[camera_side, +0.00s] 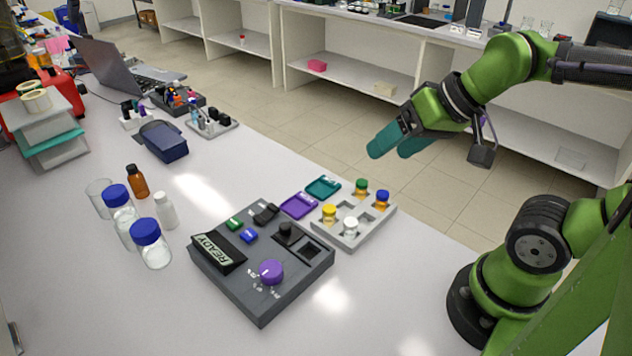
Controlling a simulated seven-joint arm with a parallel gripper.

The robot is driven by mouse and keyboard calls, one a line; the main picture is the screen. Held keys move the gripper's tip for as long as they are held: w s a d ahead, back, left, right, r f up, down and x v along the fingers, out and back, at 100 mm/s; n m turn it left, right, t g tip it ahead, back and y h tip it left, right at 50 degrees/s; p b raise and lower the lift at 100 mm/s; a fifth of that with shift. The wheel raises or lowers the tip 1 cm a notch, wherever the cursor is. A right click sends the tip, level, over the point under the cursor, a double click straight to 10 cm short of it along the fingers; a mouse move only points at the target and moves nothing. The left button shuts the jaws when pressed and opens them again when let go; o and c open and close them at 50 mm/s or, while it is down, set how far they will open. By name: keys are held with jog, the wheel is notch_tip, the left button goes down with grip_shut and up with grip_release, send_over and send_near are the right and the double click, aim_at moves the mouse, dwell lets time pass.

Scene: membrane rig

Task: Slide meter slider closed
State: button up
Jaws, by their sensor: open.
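A dark square recess (311,250) shows uncovered just right of the slider. My gripper (396,150), with teal fingers, is open and empty. It is in the air to the upper right of the box, well apart from the slider.
The box also has a purple dial (271,272), a green button (235,223), a blue button (249,236) and a black switch (266,213). A grey rack (352,237) of capped vials stands close behind, beside purple (299,206) and teal (323,187) trays. Blue-capped bottles (150,245) stand left.

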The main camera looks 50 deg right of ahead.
aim_at(285, 225)
jog(key=shift+c, duration=1.1)
jog(key=w+a+f+n+g, duration=0.1)
jog(key=w+a+n+g, duration=0.1)
jog(key=w+a+n, duration=0.1)
jog(key=w+a+f+n+g, duration=0.1)
jog(key=w+a+n+g, duration=0.1)
jog(key=w, duration=0.3)
jog(key=w+a+f+n+g+h, duration=0.1)
jog(key=w+a+n+g, duration=0.1)
jog(key=w+a+n, duration=0.2)
jog(key=shift+w+a+f, duration=0.3)
jog(key=shift+w+a, duration=0.1)
jog(key=shift+w, duration=0.2)
jog(key=shift+c, duration=0.4)
jog(key=f+n, duration=0.1)
jog(key=f, duration=0.4)
jog(key=w+f+n, duration=0.1)
jog(key=f, duration=0.4)
jog(key=w+a+f+n+g+h, duration=0.1)
jog(key=f+n, duration=0.1)
jog(key=f, duration=0.3)
jog(key=shift+w+f, duration=0.1)
jog(key=shift+f, duration=0.2)
grip_shut()
